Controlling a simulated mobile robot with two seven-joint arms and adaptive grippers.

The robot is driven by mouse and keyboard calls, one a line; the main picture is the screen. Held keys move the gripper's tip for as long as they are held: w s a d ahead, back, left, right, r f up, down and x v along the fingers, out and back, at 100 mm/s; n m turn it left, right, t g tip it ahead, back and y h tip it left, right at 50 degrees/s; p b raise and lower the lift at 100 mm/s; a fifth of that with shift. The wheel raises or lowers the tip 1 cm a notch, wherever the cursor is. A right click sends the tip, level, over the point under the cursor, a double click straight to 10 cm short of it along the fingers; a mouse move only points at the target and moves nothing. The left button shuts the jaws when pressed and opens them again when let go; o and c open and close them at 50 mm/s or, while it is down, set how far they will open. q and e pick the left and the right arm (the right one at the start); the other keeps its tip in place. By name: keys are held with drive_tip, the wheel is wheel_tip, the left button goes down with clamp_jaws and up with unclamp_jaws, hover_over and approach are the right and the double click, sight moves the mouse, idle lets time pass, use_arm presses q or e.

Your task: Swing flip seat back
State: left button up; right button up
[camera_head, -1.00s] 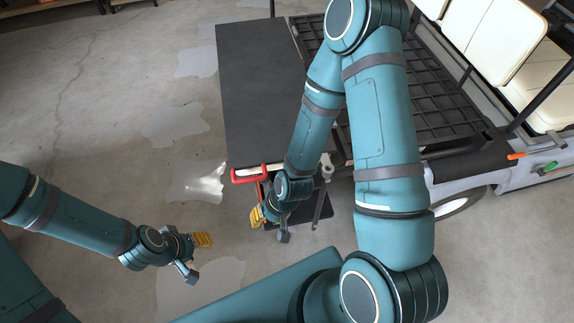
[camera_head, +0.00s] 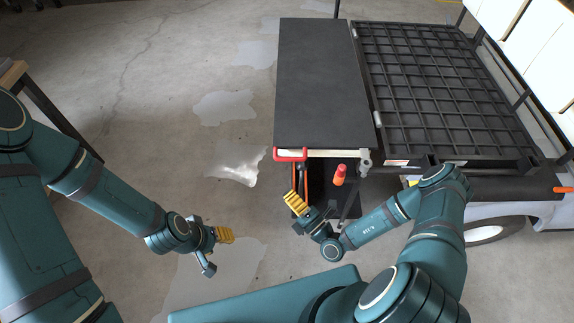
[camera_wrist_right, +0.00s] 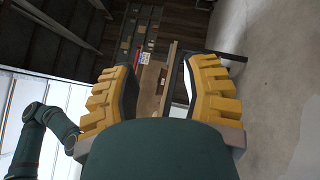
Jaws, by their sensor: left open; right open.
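A flat black panel (camera_head: 320,85), which looks like the folded flip seat part, lies level beside the black grid bed (camera_head: 440,85) of the cart. A pale edge (camera_head: 335,153) shows under its near end. A red handle (camera_head: 290,155) sits at its near left corner. My right gripper (camera_head: 300,214) is open and empty, below and just in front of the red handle, apart from it. In the right wrist view its yellow-padded fingers (camera_wrist_right: 158,80) are spread with nothing between them. My left gripper (camera_head: 216,250) is open and empty over the floor, left of the cart.
An orange grip (camera_head: 340,175) and a grey bracket (camera_head: 365,160) are near the panel's near end. White cushions (camera_head: 540,60) are at the right, above a wheel (camera_head: 488,230). A wooden bench (camera_head: 12,74) stands at the left.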

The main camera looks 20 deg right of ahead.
sight(290, 158)
drive_tip(key=d+f+m+t+h, duration=0.2)
drive_tip(key=d+f+m+h, duration=0.1)
drive_tip(key=d+m+h, duration=0.35)
drive_tip(key=shift+n, duration=0.35)
drive_tip(key=x, duration=0.4)
drive_tip(key=b+x, duration=0.1)
drive_tip(key=x, duration=0.9)
drive_tip(key=shift+w+a+b, duration=0.15)
drive_tip(key=shift+a+b, duration=0.15)
drive_tip(key=shift+a, duration=0.1)
use_arm(q)
drive_tip(key=shift+s+a+f, duration=0.15)
drive_tip(key=shift+a+f, duration=0.05)
drive_tip(key=shift+f, duration=0.65)
use_arm(e)
clamp_jaws()
